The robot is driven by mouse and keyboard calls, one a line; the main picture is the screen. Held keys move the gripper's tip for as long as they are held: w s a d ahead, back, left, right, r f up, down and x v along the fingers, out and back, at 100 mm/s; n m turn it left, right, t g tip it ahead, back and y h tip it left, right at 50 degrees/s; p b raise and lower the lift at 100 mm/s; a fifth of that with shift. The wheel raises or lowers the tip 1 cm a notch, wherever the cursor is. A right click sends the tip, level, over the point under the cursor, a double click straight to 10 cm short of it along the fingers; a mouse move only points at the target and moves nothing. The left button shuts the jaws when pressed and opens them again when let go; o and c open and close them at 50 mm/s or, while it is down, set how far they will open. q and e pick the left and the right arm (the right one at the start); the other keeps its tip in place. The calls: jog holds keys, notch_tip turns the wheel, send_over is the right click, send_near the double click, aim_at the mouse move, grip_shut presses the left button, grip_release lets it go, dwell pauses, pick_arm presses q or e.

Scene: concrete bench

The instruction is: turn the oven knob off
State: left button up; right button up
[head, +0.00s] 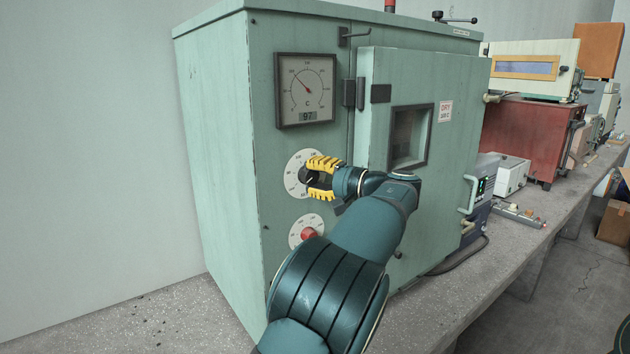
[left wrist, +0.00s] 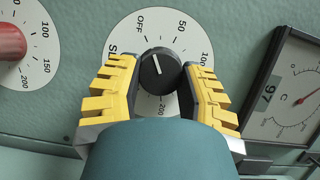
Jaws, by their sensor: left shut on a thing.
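The pale green oven (head: 215,150) stands on the bench with its door shut. Its upper knob (head: 307,177) is black, on a round white dial, and also shows in the left wrist view (left wrist: 160,71). My left gripper (head: 318,178) has its yellow fingers shut on this knob, one on each side; both fingers show in the left wrist view (left wrist: 160,85). The knob's white line points up and slightly left, near the OFF mark; whether it is exactly on OFF I cannot tell. My right gripper is out of view.
A red knob (head: 309,234) on a second dial sits just below, close to my left arm. A square temperature gauge (head: 306,90) above reads 97. The door handle (head: 469,194) juts out at the right. Other equipment, including a red box (head: 520,135), lines the bench.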

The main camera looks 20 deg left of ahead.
pick_arm(q)
jog(key=shift+r+n, duration=0.15)
jog(key=shift+n, duration=0.35)
jog(key=shift+h, duration=0.3)
jog(key=o, duration=1.2)
jog(key=shift+a, duration=0.1)
jog(key=v, duration=1.2)
